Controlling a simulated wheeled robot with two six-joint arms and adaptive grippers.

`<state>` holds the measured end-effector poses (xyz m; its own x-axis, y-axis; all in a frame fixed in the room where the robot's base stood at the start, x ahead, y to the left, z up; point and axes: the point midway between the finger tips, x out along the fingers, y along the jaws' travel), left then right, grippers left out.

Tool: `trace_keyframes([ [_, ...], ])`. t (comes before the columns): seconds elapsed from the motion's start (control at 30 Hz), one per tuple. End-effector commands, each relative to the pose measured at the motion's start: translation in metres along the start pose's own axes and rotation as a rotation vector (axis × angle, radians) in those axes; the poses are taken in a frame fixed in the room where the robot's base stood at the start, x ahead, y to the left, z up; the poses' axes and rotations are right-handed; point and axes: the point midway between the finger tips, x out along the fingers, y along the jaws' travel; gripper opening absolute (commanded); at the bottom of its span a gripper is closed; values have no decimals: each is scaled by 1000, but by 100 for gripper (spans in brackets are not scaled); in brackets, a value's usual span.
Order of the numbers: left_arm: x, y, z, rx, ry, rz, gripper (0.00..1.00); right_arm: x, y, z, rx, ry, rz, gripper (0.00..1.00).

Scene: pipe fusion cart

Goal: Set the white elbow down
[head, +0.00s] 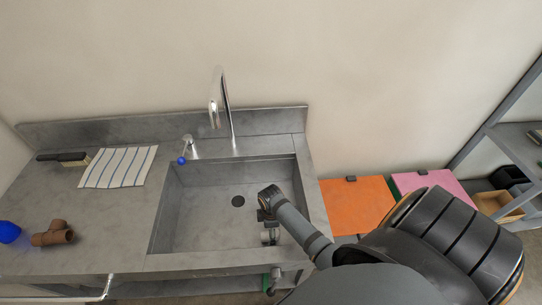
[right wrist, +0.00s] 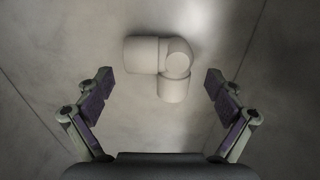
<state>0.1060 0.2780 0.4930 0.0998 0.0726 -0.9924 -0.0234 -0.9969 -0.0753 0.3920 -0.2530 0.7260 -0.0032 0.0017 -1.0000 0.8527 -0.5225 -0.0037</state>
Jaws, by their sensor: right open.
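The white elbow (right wrist: 172,66) lies on a grey metal surface in the right wrist view. It sits beyond and between the fingertips of my right gripper (right wrist: 159,82), nearer the top of the picture. The two purple-padded fingers are spread wide on either side, and neither touches it. In the head view my right arm comes in from the lower right, and its gripper (head: 269,236) hangs over the right part of the sink basin. The elbow cannot be made out there. My left gripper is in neither view.
The grey sink (head: 205,222) has a tall tap (head: 228,115). On the counter left of it are a striped cloth (head: 118,166), a brush (head: 68,157), a brown pipe tee (head: 53,234) and a blue object (head: 9,232). Orange (head: 352,205) and pink boxes (head: 432,184) stand right.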

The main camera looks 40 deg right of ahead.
Motion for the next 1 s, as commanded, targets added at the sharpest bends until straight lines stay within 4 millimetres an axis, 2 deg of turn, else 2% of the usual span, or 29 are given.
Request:
trace_keyframes([
  [0.03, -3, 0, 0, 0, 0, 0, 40, -14, 1, 0, -1, 2, 4, 94],
  [0.2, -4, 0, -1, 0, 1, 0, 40, -56, 1, 0, -1, 0, 5, 94],
  [0.4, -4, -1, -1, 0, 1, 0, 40, -91, 1, 0, -1, 1, 3, 94],
  [0.6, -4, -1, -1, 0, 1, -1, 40, -102, 0, 0, 0, -1, 1, 94],
  [1.0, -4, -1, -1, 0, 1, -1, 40, -102, 0, 0, 0, 0, 1, 94],
])
